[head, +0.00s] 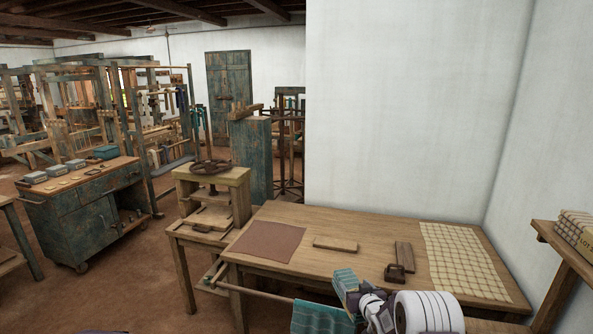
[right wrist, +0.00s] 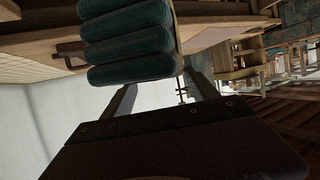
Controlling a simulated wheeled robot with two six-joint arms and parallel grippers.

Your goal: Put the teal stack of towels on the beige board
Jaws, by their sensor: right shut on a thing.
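The teal stack of towels (head: 344,281) is in my right gripper (head: 362,298), over the front edge of the wooden table. In the right wrist view the stack (right wrist: 127,42) shows several thick ribbed folds between the two fingers (right wrist: 160,85). No flat surface touches it from below that I can see. My left gripper is not in view.
The table (head: 370,223) also bears a reddish-brown mat (head: 267,243), a brown board (head: 403,256) with a dark handled tool (head: 394,274), and a cream checked cloth (head: 465,262). A teal cloth (head: 321,317) hangs on a front rail. A shelf with cream stacks (head: 576,232) stands right.

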